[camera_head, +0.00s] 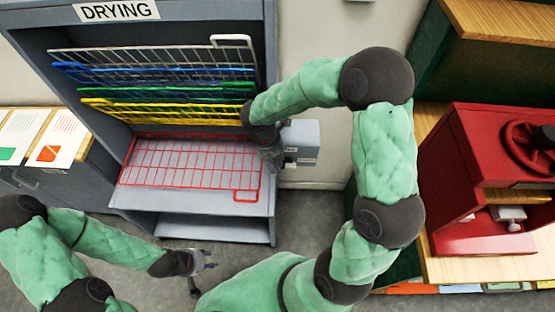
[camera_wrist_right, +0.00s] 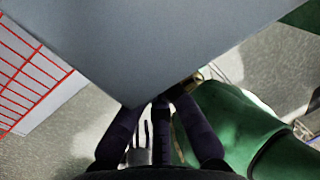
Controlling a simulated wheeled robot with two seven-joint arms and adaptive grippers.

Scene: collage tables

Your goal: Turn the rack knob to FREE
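The grey drying rack (camera_head: 262,205) stands left of centre in the head view under a DRYING sign. A small grey box (camera_head: 302,138) with labels is on its right side. I cannot make out the knob or its setting. My right gripper (camera_head: 270,153) is at the left of this box, partly covered by its own wrist. In the right wrist view its dark fingers (camera_wrist_right: 160,104) converge at the lower corner of a large grey surface (camera_wrist_right: 150,45), which hides the tips. A small brass-coloured part (camera_wrist_right: 196,78) shows beside them. My left gripper (camera_head: 202,272) is open and empty, low in front of the rack.
Wire shelves in white, blue, green and yellow are raised in the rack; a red wire shelf (camera_head: 190,165) lies lowest. A red press (camera_head: 465,185) stands on a wooden table at right. Sheets (camera_head: 62,140) lie on the left cabinet. Floor is clear before the rack.

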